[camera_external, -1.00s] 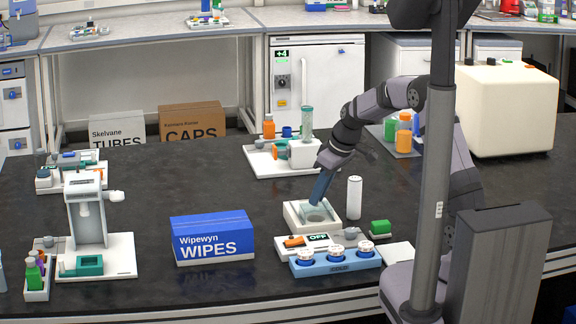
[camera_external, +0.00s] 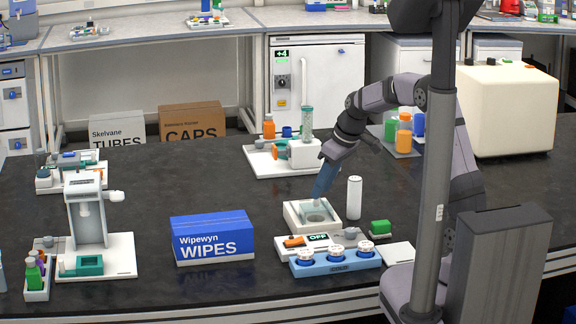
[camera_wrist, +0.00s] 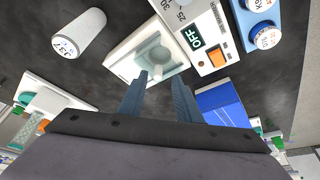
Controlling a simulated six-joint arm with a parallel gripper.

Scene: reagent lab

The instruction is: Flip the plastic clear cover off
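A white boxy instrument (camera_external: 293,221) with a round grey pan in its recess stands right of the blue wipes box. Its front panel (camera_external: 319,238) shows "OFF" beside an orange switch. In the wrist view the instrument's tray (camera_wrist: 122,63) lies just ahead of my fingers. The clear cover (camera_wrist: 155,50) is faint over the tray; its edges and exact angle are hard to tell. My gripper (camera_external: 318,197) points down at the instrument's back part. In the wrist view my gripper (camera_wrist: 160,77) has its two blue fingers apart, with nothing visible between them. Contact with the cover is unclear.
A white cylinder (camera_external: 354,198) stands close on the right. The wipes box (camera_external: 212,238) is left. Dark bench behind the wipes box is clear.

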